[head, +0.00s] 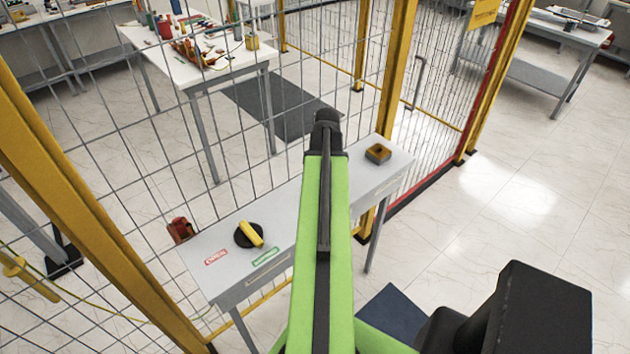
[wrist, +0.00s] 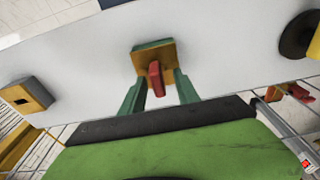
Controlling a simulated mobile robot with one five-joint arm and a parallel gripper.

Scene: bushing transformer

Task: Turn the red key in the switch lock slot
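In the wrist view the red key (wrist: 156,78) stands out from a yellow-faced block (wrist: 142,56) on the grey table top. My gripper (wrist: 161,76) has its two green fingers spread, one on each side of the key, with a visible gap on both sides. Contact between the fingers and the key does not show.
The narrow table (head: 225,272) stands against a wire fence (head: 150,150) with yellow posts. A black disc with a yellow handle (head: 250,234) sits at its left end, near red and green labels. A red object (head: 180,229) hangs by the fence. Open floor lies right.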

